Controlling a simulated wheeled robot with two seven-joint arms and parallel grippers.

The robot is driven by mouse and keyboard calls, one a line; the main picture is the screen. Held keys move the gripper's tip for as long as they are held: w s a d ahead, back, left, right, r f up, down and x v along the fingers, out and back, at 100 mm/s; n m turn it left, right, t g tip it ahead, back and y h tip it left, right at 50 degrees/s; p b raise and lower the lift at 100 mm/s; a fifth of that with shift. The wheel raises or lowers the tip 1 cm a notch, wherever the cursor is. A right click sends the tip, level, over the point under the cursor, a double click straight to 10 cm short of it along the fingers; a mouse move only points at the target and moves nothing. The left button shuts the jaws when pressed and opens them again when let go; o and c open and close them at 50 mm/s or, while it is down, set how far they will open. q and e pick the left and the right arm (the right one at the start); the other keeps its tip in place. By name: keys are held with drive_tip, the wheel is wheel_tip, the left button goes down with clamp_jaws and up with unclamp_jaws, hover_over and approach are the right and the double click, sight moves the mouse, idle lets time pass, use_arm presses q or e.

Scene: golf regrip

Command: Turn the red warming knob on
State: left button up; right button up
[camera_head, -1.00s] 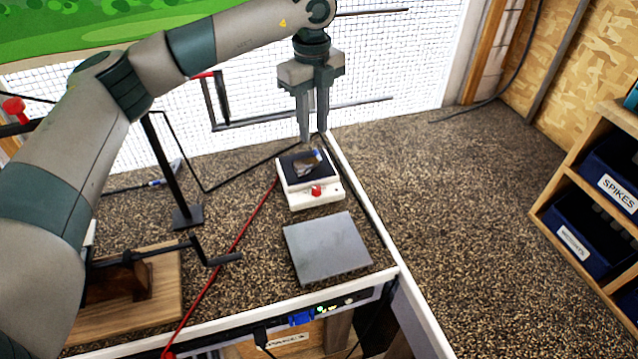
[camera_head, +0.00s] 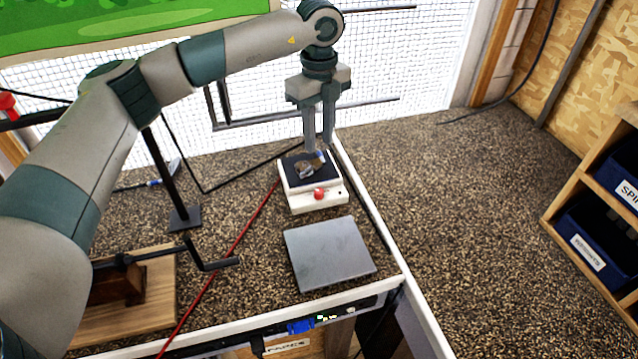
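The red warming knob (camera_head: 319,193) is on the front face of a small white warmer (camera_head: 331,203) with a dark top plate (camera_head: 294,175). A small brownish and blue item (camera_head: 308,167) lies on that plate; I cannot tell what it is. My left gripper (camera_head: 319,148) points down over the back of the warmer, above and behind the knob. Its two fingers are slightly apart with a narrow gap, and nothing shows between them. The fingers are not touching the knob. My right gripper is not in view.
A grey flat plate (camera_head: 329,254) lies in front of the warmer. A black stand (camera_head: 186,217) and a wooden block with a clamp (camera_head: 150,297) are at left. A red cord (camera_head: 236,245) runs left of the warmer. Blue bins (camera_head: 590,240) sit on a shelf at right.

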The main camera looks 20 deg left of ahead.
sight(319, 191)
use_arm(q)
wheel_tip(319, 191, down, 14)
drive_tip(key=p, duration=0.6)
drive_tip(key=shift+s+f, duration=0.1)
drive_tip(key=shift+f, duration=0.7)
drive_tip(key=shift+c, duration=0.7)
clamp_jaws()
